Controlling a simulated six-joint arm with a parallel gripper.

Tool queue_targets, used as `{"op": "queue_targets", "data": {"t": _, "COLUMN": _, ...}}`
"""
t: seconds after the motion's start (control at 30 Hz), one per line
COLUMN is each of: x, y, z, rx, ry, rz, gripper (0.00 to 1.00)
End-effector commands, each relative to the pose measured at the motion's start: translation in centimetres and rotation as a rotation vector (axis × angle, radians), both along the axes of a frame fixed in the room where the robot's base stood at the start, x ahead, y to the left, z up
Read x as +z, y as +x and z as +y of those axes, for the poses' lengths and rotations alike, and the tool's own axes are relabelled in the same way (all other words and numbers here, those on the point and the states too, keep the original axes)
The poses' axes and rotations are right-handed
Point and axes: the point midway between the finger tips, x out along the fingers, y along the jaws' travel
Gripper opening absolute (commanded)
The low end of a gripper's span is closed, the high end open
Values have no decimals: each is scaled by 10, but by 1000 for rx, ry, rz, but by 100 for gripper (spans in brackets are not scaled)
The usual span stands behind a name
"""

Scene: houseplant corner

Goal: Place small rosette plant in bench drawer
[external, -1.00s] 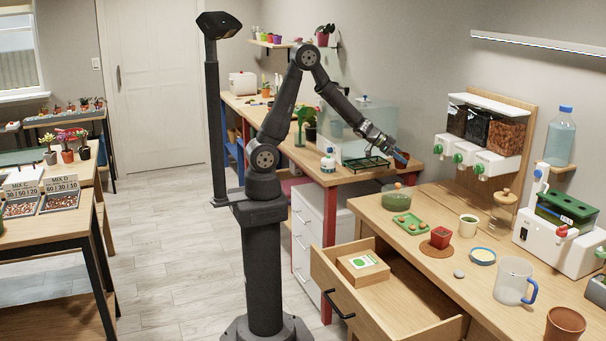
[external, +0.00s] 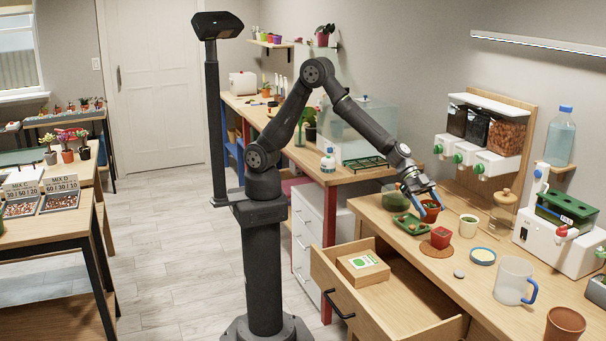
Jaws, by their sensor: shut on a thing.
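My gripper (external: 424,198) is shut on a small terracotta pot, which I take for the small rosette plant (external: 431,212). It holds the pot over the right-hand bench, above and just right of the green tray. The bench drawer (external: 425,331) is pulled open below the bench's front edge, left of and lower than my gripper. A cardboard box with a green label (external: 363,268) lies at the drawer's left end; the rest of its floor looks bare.
Bench top between tray and drawer is clear.

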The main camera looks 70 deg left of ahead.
Motion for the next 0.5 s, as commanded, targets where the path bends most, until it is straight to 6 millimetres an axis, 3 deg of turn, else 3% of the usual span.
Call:
{"op": "queue_targets", "data": {"t": 0.03, "x": -8, "y": -19, "z": -17, "rx": -46, "ry": 3, "rz": 2, "gripper": 41}}
{"op": "queue_targets", "data": {"t": 0.2, "x": -35, "y": -73, "z": -61, "rx": -187, "ry": 5, "rz": 3, "gripper": 41}}
{"op": "queue_targets", "data": {"t": 0.5, "x": -101, "y": -175, "z": -112, "rx": -437, "ry": 4, "rz": 2, "gripper": 41}}
